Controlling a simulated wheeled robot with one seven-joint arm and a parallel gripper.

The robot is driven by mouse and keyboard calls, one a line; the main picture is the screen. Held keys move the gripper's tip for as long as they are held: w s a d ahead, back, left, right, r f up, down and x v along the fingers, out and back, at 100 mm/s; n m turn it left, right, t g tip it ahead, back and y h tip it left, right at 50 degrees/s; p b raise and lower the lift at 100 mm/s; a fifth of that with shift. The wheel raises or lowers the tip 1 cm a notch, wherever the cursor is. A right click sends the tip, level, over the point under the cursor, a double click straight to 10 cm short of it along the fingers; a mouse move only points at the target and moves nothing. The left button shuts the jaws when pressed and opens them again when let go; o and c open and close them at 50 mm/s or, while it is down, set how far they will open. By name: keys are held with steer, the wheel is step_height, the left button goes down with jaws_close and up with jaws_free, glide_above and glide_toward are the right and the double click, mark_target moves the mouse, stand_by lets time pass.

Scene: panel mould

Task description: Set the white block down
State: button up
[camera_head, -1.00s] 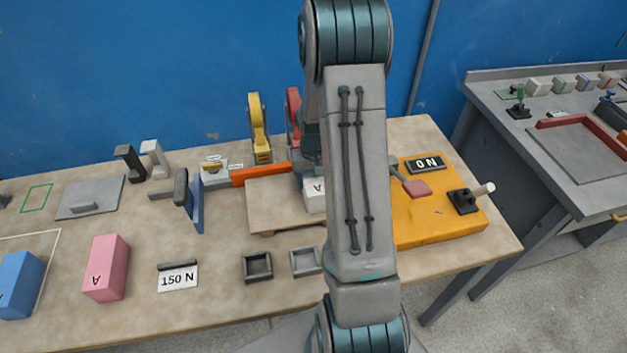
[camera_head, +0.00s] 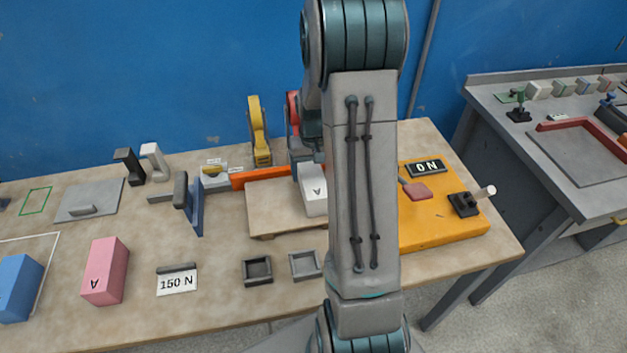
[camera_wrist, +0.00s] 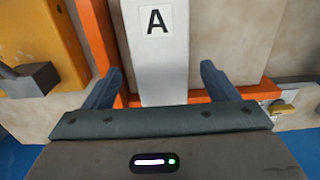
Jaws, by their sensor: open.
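The white block (camera_head: 314,198), marked A, lies on the pale wooden board (camera_head: 272,218) in the head view, partly hidden by my arm. In the wrist view the white block (camera_wrist: 160,65) sits between the two fingers of my gripper (camera_wrist: 162,70). The fingers are open, with a gap on each side of the block. The board (camera_wrist: 222,38) shows beside it. An orange bar (camera_head: 262,176) runs along the board's back edge; the block's near end is close to it in the wrist view. My fingertips are hidden in the head view.
A yellow clamp (camera_head: 258,130) and a red clamp (camera_head: 293,112) stand behind the board. A blue upright piece (camera_head: 195,205) is to its left. Two small square trays (camera_head: 257,270) lie in front.

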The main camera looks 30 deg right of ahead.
step_height(320, 180, up, 7)
steer(key=shift+f+b, duration=0.1)
steer(key=shift+b, duration=0.2)
steer(key=s+a+r+n+t, duration=0.1)
steer(key=s+a+r, duration=0.4)
steer(key=s+a, duration=0.2)
steer(key=s+a+r+n+t, duration=0.2)
steer(key=s+a+r, duration=0.3)
steer(key=s+a, duration=0.3)
steer(key=s, duration=0.4)
steer(key=shift+a+r, duration=0.2)
steer(key=shift+r, duration=0.1)
steer(key=shift+w, duration=0.1)
